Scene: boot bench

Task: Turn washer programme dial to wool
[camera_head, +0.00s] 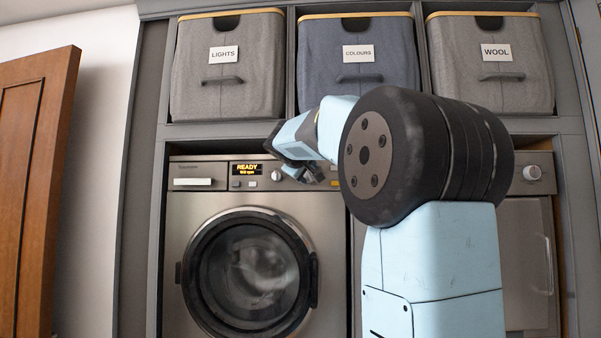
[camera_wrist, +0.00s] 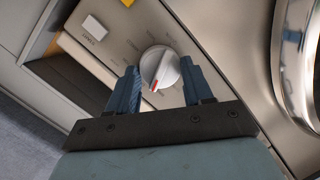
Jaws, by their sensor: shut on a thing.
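The washer (camera_head: 180,262) is a steel front-loader at left in the head view, with a round door and a lit display (camera_head: 248,169) reading READY. The words round the dial are too small to read. In the head view my gripper (camera_head: 318,178) is at the panel's right part and hides the dial.
A white button (camera_wrist: 93,27) sits on the panel near the dial. Fabric bins marked LIGHTS (camera_head: 228,95), COLOURS (camera_head: 358,30) and WOOL (camera_head: 490,28) stand on the shelf above. A second machine (camera_head: 533,260) is partly behind my arm. A wooden door (camera_head: 35,200) stands at far left.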

